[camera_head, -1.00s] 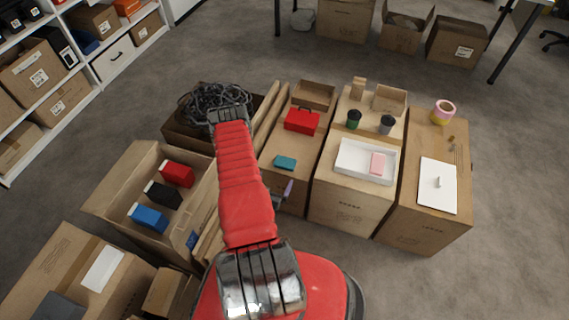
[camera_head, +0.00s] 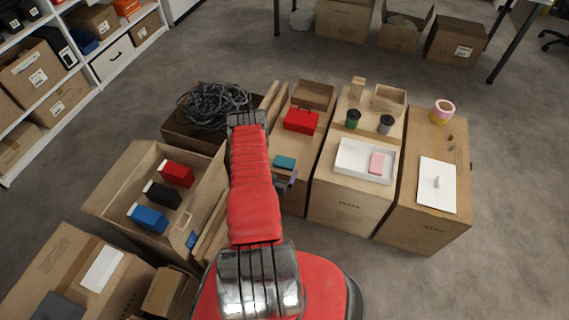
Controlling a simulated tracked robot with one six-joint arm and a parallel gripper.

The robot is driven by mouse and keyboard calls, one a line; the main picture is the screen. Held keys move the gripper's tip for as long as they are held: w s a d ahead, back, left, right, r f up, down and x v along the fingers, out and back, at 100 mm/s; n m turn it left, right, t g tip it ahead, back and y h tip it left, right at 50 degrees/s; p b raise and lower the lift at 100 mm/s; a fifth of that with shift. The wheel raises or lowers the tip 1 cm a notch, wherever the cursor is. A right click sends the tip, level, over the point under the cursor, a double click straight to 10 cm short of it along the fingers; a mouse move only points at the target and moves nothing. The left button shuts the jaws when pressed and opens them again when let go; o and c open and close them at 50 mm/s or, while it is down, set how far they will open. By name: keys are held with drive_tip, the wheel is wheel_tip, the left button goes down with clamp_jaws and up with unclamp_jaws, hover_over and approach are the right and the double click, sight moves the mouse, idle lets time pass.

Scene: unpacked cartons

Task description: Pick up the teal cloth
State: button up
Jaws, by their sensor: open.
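The teal cloth (camera_head: 285,162) is a small folded block lying on top of a closed cardboard carton (camera_head: 310,148), near the middle of the view. My gripper (camera_head: 287,181) shows only in part as a grey shape just below the cloth in the picture, beside my red arm. It is open, and I see nothing in it. My arm hides part of the gripper and the left side of the carton. I cannot tell how far the gripper is above the carton top.
A red box (camera_head: 301,119) and an open tray (camera_head: 313,96) sit behind the cloth. A white tray with a pink block (camera_head: 377,163) is on the carton to the right. A box of black cables (camera_head: 215,104) stands left. Grey floor at right is clear.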

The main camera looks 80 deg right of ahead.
sight(283, 164)
drive_tip(key=shift+x, duration=2.6)
drive_tip(key=shift+r, duration=0.1)
drive_tip(key=c, duration=1.1)
